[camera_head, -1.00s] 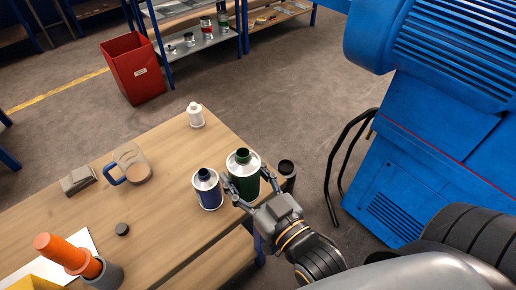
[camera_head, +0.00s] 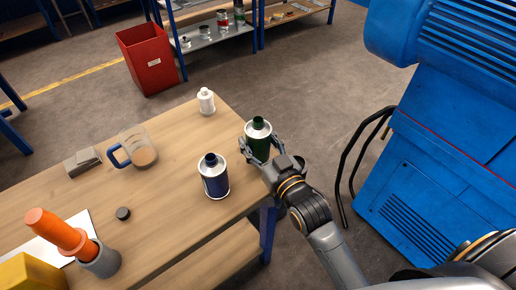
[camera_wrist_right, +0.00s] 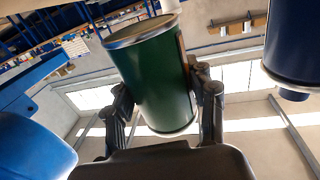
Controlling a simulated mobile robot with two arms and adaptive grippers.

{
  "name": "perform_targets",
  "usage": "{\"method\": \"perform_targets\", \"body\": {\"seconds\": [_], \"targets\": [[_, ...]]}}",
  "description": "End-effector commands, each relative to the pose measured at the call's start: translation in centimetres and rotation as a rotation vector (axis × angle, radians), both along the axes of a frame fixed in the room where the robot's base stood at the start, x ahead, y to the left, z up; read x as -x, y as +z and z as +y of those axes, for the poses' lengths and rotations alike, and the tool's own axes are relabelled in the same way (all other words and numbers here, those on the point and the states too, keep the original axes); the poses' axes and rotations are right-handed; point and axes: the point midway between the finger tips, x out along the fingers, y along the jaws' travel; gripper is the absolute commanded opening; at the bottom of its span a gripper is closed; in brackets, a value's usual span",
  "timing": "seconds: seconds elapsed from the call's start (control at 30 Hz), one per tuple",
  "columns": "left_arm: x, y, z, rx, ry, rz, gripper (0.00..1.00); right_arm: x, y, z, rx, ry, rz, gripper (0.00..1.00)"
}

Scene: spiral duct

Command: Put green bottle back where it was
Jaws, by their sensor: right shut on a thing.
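The green bottle (camera_head: 259,143), a dark green can with a pale top rim and dark cap, is upright at the right edge of the wooden table in the head view. My right gripper (camera_head: 262,151) is shut around its sides. In the right wrist view the green bottle (camera_wrist_right: 160,80) sits between the two fingers (camera_wrist_right: 163,98). I cannot tell whether its base touches the table, as the gripper partly hides it. My left gripper is not in view.
A blue can (camera_head: 214,178) stands nearer me, left of the gripper. A white bottle (camera_head: 206,101), clear mug (camera_head: 138,150) and black cap (camera_head: 123,213) are on the table (camera_head: 170,200). A dark container is mostly hidden behind my gripper. A blue machine (camera_head: 430,160) stands right.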

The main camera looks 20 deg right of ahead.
Motion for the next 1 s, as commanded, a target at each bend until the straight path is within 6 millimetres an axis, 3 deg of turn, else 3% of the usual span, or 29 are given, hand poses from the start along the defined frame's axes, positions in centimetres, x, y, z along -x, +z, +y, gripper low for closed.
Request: {"method": "perform_targets", "body": {"seconds": [0.23, 0.67, 0.7, 0.8, 1.0], "targets": [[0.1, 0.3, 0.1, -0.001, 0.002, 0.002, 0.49, -0.4, -3.1, -0.1, 0.000, -0.001, 0.002, 0.14], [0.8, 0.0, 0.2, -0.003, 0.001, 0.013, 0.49, -0.4, -3.9, -0.1, 0.000, 0.000, -0.001, 0.14], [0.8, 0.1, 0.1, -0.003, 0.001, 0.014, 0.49, -0.4, -3.9, -0.1, 0.000, 0.000, 0.001, 0.64], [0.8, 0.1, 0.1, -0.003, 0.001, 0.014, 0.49, -0.4, -3.9, -0.1, 0.000, 0.000, 0.001, 0.79], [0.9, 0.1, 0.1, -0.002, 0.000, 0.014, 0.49, -0.4, -3.9, -0.1, 0.000, 0.000, 0.001, 0.79]]}}
